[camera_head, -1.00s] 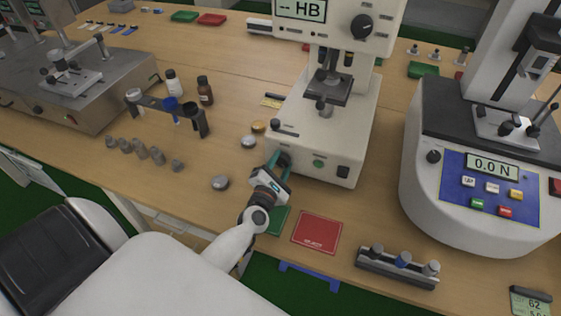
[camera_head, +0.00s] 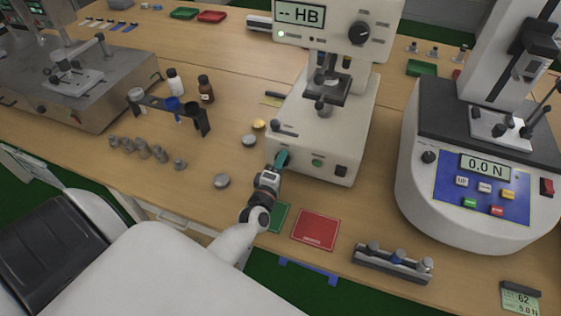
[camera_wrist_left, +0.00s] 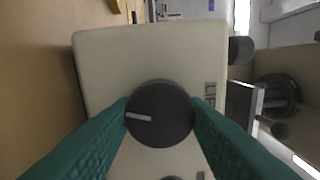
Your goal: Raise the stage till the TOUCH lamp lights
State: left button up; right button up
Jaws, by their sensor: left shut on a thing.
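The cream hardness tester (camera_head: 345,140) stands at the back middle, its display (camera_head: 300,14) reading "-- HB". Its dark stage (camera_head: 322,90) sits below the head; the gap above it is too small to judge. A small pale dot (camera_head: 281,34) shows under the display; I cannot read any label by it. My left gripper (camera_head: 281,160) is at the tester's lower left front and hides the knob there. In the left wrist view, its green fingers (camera_wrist_left: 160,118) are shut on a round black knob (camera_wrist_left: 160,112) with a white pointer line pointing left. My right gripper is out of view.
A force tester (camera_head: 480,190) reading 0.0 N stands at right. A red mat (camera_head: 316,230) and a green mat (camera_head: 279,217) lie by the front edge.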

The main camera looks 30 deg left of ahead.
pick_arm(q)
jog(key=shift+f+m, duration=0.1)
jog(key=shift+m, duration=0.3)
jog(key=o, duration=1)
jog(key=shift+s, duration=0.1)
jog(key=b+v, duration=0.1)
jog(key=v, duration=1.1)
jog(key=shift+d+b, duration=0.1)
jog(key=shift+b, duration=0.2)
